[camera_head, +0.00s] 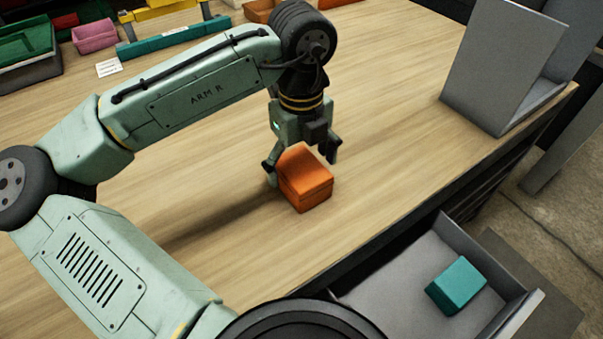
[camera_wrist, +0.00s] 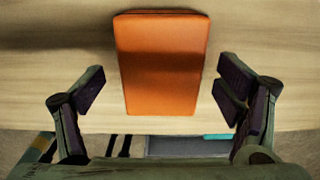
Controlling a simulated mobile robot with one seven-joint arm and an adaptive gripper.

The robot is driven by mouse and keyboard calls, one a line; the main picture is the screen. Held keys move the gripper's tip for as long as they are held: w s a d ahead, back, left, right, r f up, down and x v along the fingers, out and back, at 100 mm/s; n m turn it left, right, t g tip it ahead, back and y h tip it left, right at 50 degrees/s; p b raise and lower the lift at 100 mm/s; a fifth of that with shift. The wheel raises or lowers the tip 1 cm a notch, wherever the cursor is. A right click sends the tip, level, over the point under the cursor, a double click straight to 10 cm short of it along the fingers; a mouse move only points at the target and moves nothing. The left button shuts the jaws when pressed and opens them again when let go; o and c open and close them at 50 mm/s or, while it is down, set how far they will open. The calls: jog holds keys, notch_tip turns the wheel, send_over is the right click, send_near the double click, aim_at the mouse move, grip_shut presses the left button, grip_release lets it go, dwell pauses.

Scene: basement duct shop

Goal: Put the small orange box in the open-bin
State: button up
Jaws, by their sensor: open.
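The small orange box (camera_head: 306,182) sits on the wooden worktop near its front edge. It also shows in the wrist view (camera_wrist: 162,65), between and beyond the finger lines, with a dark shadow across its top. My gripper (camera_head: 300,161) is open just above and behind the box, one finger to each side; a gap shows on both sides in the wrist view (camera_wrist: 158,98). A grey open-topped bin (camera_head: 385,286) is at the lower right, below the worktop edge. A teal box (camera_head: 456,285) lies inside it.
A grey angled sheet-metal piece (camera_head: 500,65) stands at the worktop's right end. At the back left are a green tray (camera_head: 25,45), a pink bin (camera_head: 95,36), a teal bar (camera_head: 172,38) and a white label (camera_head: 109,67). The worktop (camera_head: 400,140) right of the box is clear.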

jog(key=shift+f, duration=0.7)
jog(key=shift+c, duration=0.5)
jog(key=c, duration=1.4)
